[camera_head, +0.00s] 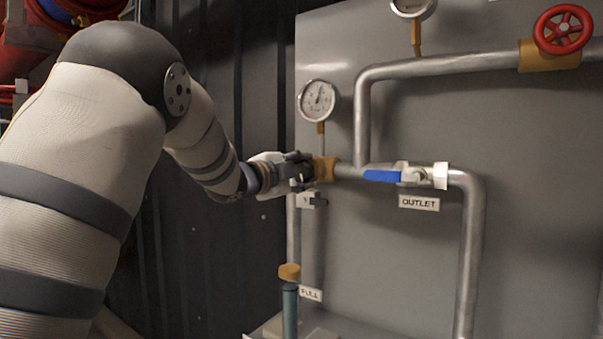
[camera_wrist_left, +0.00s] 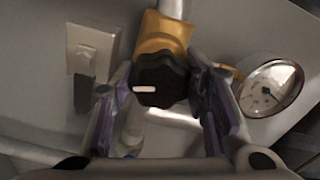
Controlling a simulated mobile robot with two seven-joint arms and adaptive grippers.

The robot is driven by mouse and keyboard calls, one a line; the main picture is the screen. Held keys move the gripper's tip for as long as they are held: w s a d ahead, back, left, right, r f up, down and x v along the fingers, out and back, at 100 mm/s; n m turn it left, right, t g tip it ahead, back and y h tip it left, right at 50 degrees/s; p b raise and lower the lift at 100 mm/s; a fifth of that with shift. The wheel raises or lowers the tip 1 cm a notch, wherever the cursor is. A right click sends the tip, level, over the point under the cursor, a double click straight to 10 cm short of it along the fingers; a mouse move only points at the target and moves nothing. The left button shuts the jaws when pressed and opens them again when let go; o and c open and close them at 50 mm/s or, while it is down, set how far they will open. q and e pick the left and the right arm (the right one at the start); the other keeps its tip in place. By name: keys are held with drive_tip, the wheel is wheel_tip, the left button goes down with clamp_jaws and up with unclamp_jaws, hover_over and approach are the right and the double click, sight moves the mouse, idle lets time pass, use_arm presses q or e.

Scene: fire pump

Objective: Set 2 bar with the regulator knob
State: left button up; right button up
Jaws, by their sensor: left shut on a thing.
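The regulator knob (camera_wrist_left: 160,80) is black and ridged with a white pointer mark, on a brass body (camera_wrist_left: 163,32) in the left wrist view. In the head view the brass body (camera_head: 325,168) sits on the pipe, and my gripper hides the knob. My left gripper (camera_head: 303,167) is shut on the knob, with its purple-padded fingers (camera_wrist_left: 170,105) on either side of it. A round white gauge (camera_head: 318,100) stands above the regulator and also shows in the left wrist view (camera_wrist_left: 270,88). Its needle points roughly upward in the head view; the scale is too small to read.
A blue-handled valve (camera_head: 383,176) is right of the regulator, above an OUTLET label (camera_head: 419,203). A red handwheel (camera_head: 563,30) and a second gauge (camera_head: 414,5) are higher up. Below stands an orange-capped tube (camera_head: 289,273) beside a FULL label (camera_head: 311,293).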

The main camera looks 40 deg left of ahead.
use_arm(q)
drive_tip(key=n, duration=0.4)
drive_tip(key=shift+n, duration=2.6)
drive_tip(key=o, duration=1.1)
drive_tip(key=shift+o, duration=0.2)
drive_tip(key=s+d, duration=0.1)
drive_tip(key=s, duration=1.1)
drive_tip(key=shift+d, duration=0.2)
